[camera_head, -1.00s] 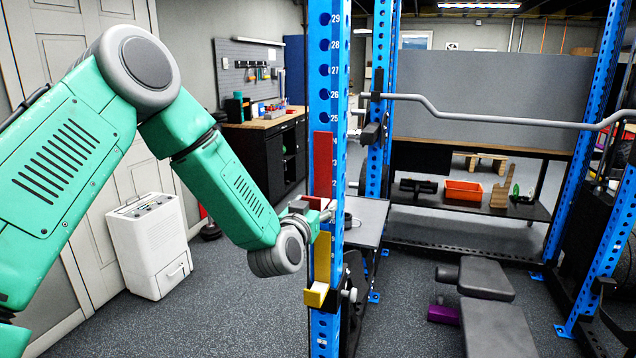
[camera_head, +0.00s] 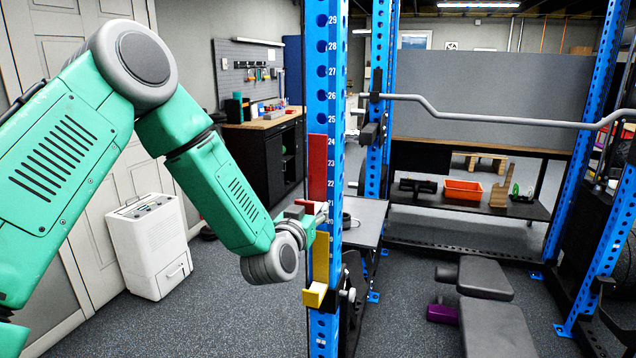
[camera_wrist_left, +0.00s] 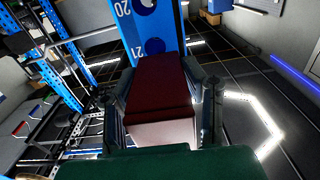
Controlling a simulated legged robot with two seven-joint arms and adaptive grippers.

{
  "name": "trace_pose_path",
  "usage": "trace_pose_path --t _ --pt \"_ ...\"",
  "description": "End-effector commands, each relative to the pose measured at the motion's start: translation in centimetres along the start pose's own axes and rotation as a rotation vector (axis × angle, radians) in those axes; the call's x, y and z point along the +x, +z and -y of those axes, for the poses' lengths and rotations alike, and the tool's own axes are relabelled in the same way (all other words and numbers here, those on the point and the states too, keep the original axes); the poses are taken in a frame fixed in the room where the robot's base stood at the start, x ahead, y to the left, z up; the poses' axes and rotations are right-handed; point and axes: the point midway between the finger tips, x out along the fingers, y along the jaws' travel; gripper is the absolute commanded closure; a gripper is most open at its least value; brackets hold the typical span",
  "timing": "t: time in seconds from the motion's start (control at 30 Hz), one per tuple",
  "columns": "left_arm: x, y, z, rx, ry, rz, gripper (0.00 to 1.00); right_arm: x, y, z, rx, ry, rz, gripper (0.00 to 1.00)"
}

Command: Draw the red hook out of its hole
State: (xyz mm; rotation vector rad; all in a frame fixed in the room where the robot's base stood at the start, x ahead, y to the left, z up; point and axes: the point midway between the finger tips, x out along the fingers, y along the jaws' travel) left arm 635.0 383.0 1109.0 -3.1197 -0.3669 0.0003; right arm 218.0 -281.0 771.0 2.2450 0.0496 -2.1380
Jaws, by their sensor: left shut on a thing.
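The red hook (camera_head: 318,168) is a tall red plate with a short arm at its foot. In the head view it stands upright along the front face of the blue rack upright (camera_head: 328,90), by the numbers 21 to 24. My left gripper (camera_head: 312,217) is shut on the foot of the hook. In the left wrist view the red hook (camera_wrist_left: 158,85) sits between both fingers, with the perforated blue upright (camera_wrist_left: 155,28) behind it. Whether its pin is still in a hole is hidden.
A yellow hook (camera_head: 318,280) is on the same upright just below my gripper. A bar (camera_head: 480,118) crosses the rack to the right. A padded bench (camera_head: 490,320) stands front right, a white dehumidifier (camera_head: 150,245) at left. Floor between dehumidifier and upright is clear.

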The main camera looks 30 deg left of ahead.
Motion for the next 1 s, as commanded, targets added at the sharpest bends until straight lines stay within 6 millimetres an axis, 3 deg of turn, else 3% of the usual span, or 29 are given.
trace_pose_path --t 1.0 --pt "-5.5 -0.1 0.0 -0.001 -0.002 -0.003 1.00 -0.4 0.0 0.0 0.000 0.000 0.000 1.00"
